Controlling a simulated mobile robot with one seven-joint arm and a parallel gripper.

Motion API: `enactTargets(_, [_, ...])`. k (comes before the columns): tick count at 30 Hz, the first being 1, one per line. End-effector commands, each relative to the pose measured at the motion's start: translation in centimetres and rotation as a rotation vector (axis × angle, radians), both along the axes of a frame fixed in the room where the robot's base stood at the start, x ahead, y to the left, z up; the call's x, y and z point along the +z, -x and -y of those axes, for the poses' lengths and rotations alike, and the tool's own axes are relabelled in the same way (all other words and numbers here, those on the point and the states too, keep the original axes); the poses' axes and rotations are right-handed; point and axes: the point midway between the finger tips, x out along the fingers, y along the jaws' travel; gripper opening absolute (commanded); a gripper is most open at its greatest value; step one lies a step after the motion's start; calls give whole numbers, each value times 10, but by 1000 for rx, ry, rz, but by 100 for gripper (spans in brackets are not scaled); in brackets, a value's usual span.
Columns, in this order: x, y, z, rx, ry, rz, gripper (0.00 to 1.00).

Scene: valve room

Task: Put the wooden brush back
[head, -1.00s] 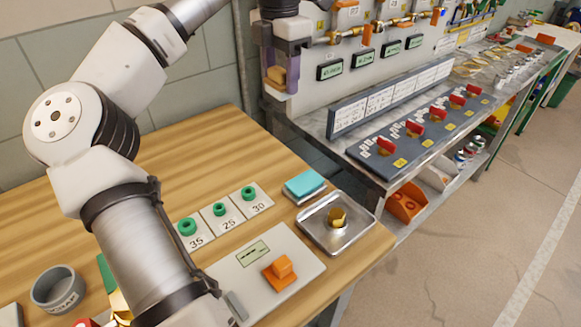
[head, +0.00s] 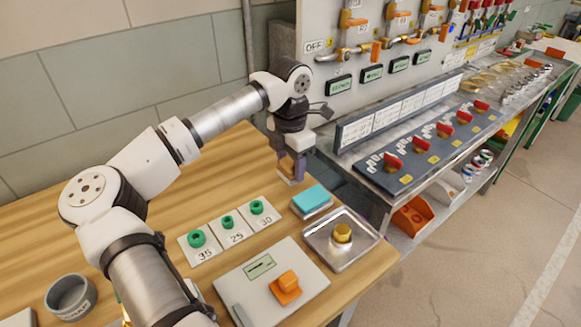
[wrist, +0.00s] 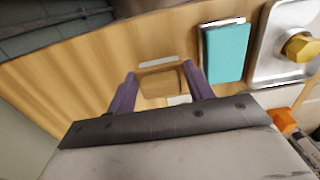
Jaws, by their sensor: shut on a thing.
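My gripper (head: 292,168) is low over the far right part of the wooden table, left of and behind the teal sponge. It is shut on the wooden brush, a small tan block (wrist: 160,82) between the two purple fingers in the wrist view. In the head view the fingers mostly hide the brush. A white strip (wrist: 160,63) lies on the wood just beyond the brush in the wrist view. I cannot tell whether the brush touches the table.
The teal sponge (head: 312,199) sits on a small holder close to my gripper. A metal tray (head: 318,250) with a brass nut (head: 342,232) is in front. Green rings (head: 227,222) stand on numbered cards to the left. A valve bench (head: 400,180) is behind right.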

Motion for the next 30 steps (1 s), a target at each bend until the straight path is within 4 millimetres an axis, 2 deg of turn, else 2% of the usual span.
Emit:
enactTargets(4, [-18,0,0,-1,1,-1,27])
enactTargets(15, [-24,0,0,0,0,0,27])
enactTargets(16, [-22,0,0,0,0,0,56])
enactTargets(20, [-22,0,0,0,0,0,73])
enactTargets(30, [-19,0,0,0,0,0,74])
